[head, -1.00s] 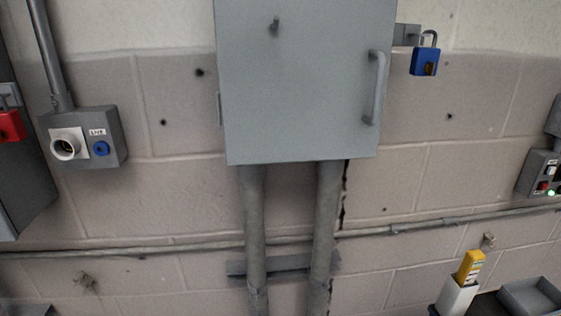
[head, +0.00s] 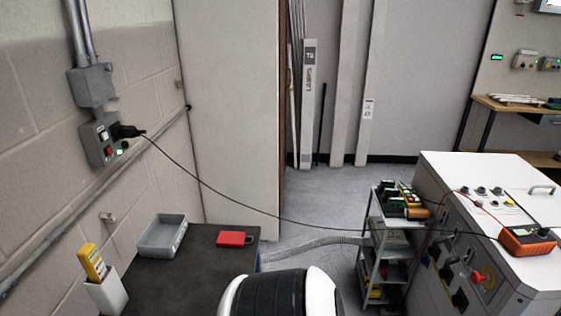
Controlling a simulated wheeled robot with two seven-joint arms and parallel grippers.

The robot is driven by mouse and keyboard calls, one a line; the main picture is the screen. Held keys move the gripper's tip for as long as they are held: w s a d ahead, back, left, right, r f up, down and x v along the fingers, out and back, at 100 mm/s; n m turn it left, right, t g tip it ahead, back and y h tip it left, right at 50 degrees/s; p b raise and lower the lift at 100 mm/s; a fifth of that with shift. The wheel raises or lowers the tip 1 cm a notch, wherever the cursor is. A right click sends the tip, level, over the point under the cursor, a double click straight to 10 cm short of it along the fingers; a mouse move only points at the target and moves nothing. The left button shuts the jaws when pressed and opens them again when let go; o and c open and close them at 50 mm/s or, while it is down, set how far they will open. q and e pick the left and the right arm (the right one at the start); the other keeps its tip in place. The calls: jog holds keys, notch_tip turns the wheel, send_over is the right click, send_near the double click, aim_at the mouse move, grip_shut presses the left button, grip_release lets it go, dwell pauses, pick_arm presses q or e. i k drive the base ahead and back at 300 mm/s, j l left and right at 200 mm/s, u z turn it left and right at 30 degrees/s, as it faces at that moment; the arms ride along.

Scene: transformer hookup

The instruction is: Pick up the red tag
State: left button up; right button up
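A small flat red item (head: 235,239), which looks like the red tag, lies on the dark table top (head: 185,275) near its back right corner. It is too small to read any marking on it. Neither gripper shows in the head view. A rounded white and black part, which looks like one of my arm links, rises at the bottom centre and covers the front right of the table.
A grey tray (head: 163,237) and a white holder (head: 107,293) with a yellow device (head: 92,262) stand left of the red item. A black cable runs from the wall socket box (head: 104,139) rightward above the table towards a white console (head: 470,210). A shelf cart (head: 371,240) stands before the console.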

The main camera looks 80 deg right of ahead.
aim_at(226, 238)
jog(key=z, duration=2.3)
jog(key=l, duration=0.45)
jog(key=i+l, duration=0.1)
jog(key=l, duration=0.3)
